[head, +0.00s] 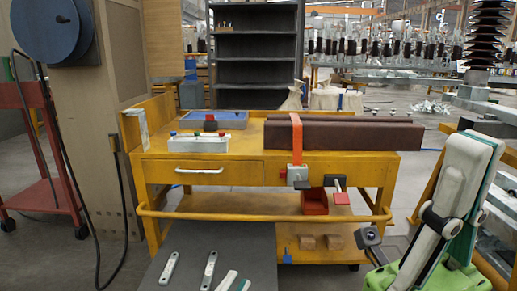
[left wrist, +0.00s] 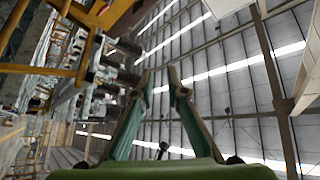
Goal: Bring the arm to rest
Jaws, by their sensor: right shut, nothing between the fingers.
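In the left wrist view, my left gripper (left wrist: 162,75) shows two teal-green fingers rising from a green body and leaning toward each other. A gap remains between the tips, and nothing is held there. Behind them are the hall's roof beams and bright light strips, so this wrist camera is looking up and sideways. I cannot make out the left gripper in the head view.
A yellow workbench (head: 260,168) holds a white fixture (head: 199,144), a blue tray (head: 232,117) and dark brown blocks (head: 345,132). A red cart (head: 51,187) stands left. Pale tools (head: 169,268) lie on a grey surface (head: 235,245).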

